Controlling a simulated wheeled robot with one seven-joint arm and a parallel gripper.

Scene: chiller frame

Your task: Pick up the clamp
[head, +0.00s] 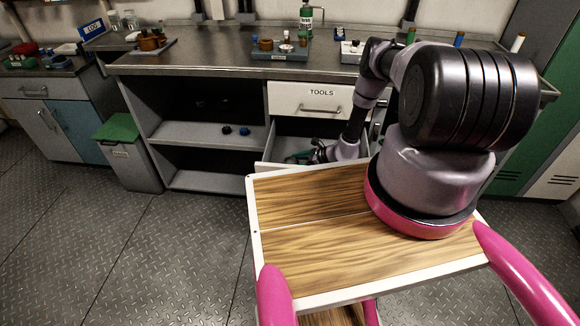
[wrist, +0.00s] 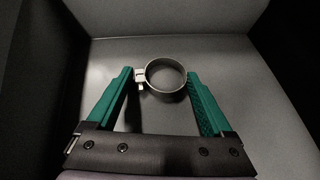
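The clamp (wrist: 183,89) is a round metal ring with a small screw block (wrist: 140,79) on its left side. In the wrist view it lies on the grey floor of the open drawer, between the tips of my gripper (wrist: 160,82). The green fingers are spread, one on each side of the ring; whether either touches it I cannot tell. In the head view my arm reaches down into the open drawer (head: 268,148) below the TOOLS drawer (head: 309,98). There my gripper is mostly hidden, and the clamp cannot be seen.
Grey drawer walls (wrist: 195,47) stand around the gripper on several sides. The workbench (head: 215,62) above carries trays, bottles and small parts. Open shelves (head: 200,133) lie left of the drawer. A grey bin with a green lid (head: 118,128) stands further left.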

